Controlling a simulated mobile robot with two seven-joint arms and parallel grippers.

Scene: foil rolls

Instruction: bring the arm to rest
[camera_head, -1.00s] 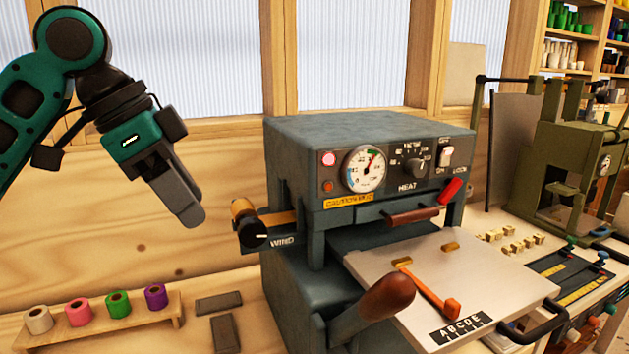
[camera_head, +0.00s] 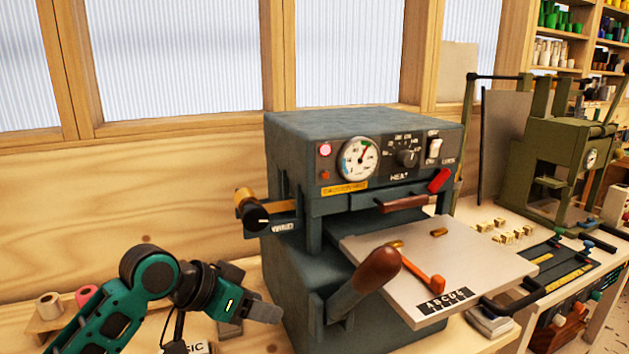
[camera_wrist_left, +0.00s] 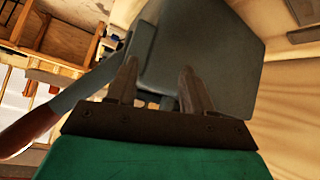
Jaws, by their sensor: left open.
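My left gripper (camera_head: 262,312) is low at the left side of the grey hot-stamping machine (camera_head: 365,125), close to its lower body in the head view. In the left wrist view its two fingers (camera_wrist_left: 161,88) stand apart with nothing between them, and the machine's grey body (camera_wrist_left: 205,50) shows beyond them. A cream foil roll (camera_head: 49,304) and a pink foil roll (camera_head: 86,295) stand on a small wooden rack at the far left. My left arm hides the rest of the rack. My right gripper is not in view.
The machine's lever with a brown handle (camera_head: 377,270) sticks out at its front left, near my gripper. A green press (camera_head: 560,150) stands at the right. The wall above my arm is clear.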

